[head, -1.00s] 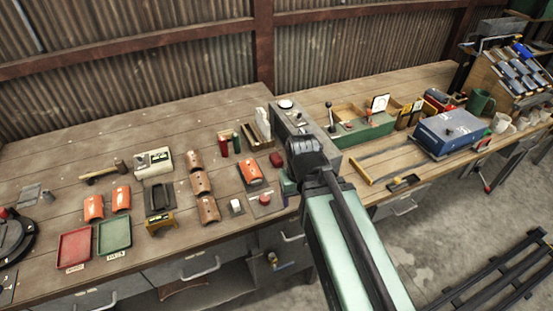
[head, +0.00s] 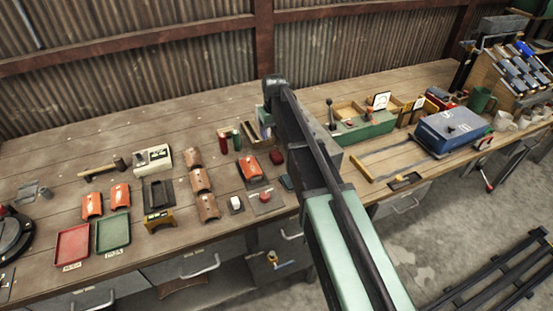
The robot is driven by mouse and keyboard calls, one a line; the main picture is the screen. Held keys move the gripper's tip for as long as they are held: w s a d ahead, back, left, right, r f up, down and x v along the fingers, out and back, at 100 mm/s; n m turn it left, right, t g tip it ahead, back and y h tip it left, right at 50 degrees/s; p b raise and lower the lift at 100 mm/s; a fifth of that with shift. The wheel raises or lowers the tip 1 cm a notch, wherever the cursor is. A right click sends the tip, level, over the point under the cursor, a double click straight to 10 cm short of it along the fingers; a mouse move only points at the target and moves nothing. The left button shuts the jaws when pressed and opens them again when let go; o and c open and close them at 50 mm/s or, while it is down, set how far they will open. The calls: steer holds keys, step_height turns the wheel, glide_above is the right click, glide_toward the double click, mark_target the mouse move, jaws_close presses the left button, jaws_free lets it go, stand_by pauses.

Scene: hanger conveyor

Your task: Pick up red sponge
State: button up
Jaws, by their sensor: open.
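A small dark red block (head: 277,157), which looks like the red sponge, lies on the wooden bench just left of my arm. It is right of an orange curved piece on a dark plate. My arm rises from the bottom of the head view and its far end bends down behind the block, over the back of the bench. My gripper's fingers cannot be made out there; the arm hides them.
An orange curved piece (head: 250,168), a plate with a red button (head: 264,197) and a small dark block (head: 287,183) lie near the sponge. A green box (head: 363,130) is right of the arm. Bare bench lies at the back left.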

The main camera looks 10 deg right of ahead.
mark_target(276, 153)
steer(key=f+b, duration=0.6)
steer(key=shift+s, duration=0.3)
steer(key=f+b, duration=0.5)
steer(key=shift+w+d+f, duration=0.1)
steer(key=shift+d+f, duration=0.05)
steer(key=shift+d, duration=0.05)
steer(key=shift+r, duration=0.25)
steer(key=c, duration=1.1)
steer(key=shift+o, duration=0.2)
steer(key=shift+r, duration=0.15)
step_height(276, 153, up, 20)
steer(key=p, duration=2)
